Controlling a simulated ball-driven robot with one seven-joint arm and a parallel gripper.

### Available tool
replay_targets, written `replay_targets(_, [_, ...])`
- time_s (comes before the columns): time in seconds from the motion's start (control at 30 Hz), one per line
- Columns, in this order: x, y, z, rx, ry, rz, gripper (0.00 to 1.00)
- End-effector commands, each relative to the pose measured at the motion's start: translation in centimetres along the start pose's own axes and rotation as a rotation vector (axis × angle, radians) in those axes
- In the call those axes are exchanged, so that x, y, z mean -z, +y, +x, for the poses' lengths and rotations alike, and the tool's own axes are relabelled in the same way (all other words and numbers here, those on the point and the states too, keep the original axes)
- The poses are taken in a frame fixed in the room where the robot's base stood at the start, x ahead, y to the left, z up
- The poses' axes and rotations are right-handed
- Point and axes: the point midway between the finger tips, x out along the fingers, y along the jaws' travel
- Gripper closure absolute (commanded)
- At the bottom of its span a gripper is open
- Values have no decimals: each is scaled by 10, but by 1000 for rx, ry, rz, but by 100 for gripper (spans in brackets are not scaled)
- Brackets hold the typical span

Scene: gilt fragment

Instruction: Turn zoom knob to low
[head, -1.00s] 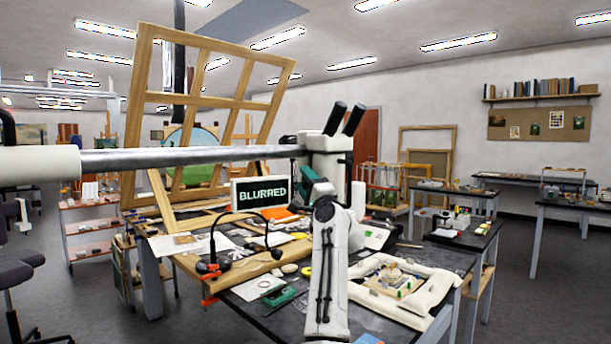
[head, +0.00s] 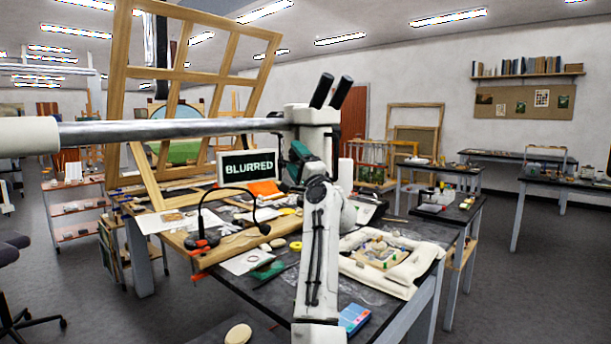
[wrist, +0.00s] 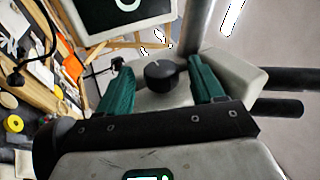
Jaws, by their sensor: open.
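The zoom knob (wrist: 160,75) is a dark round knob with a pale mark, on the side of the white microscope head (wrist: 232,72). In the wrist view the knob sits between the two green fingers of my gripper (wrist: 162,84). The fingers are apart, one on each side of it, and I see gaps between them and the knob. In the head view the microscope head (head: 314,117) hangs on a metal boom, with two black eyepieces on top. My gripper (head: 300,155) is at its near side, and the knob is hidden there. A screen (head: 247,165) reads "BLURRED".
A gooseneck lamp (head: 202,240) stands left of my arm on the cluttered bench. A padded white tray with a fragment (head: 385,245) lies to the right. A large wooden frame (head: 190,75) leans behind. The metal boom (head: 170,128) crosses at the left.

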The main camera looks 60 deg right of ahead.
Motion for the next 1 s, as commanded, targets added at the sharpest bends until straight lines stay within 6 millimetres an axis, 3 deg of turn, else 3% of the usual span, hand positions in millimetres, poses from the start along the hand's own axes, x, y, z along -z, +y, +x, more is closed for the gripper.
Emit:
replay_targets(0.2, [-1,3,-44,-1,0,-2,33])
replay_targets(0.4, [-1,2,-72,-1,-1,-1,33])
replay_targets(0.6, [-1,1,-84,-2,-1,0,33])
replay_targets(1.0, [-1,1,-84,-2,-1,0,33])
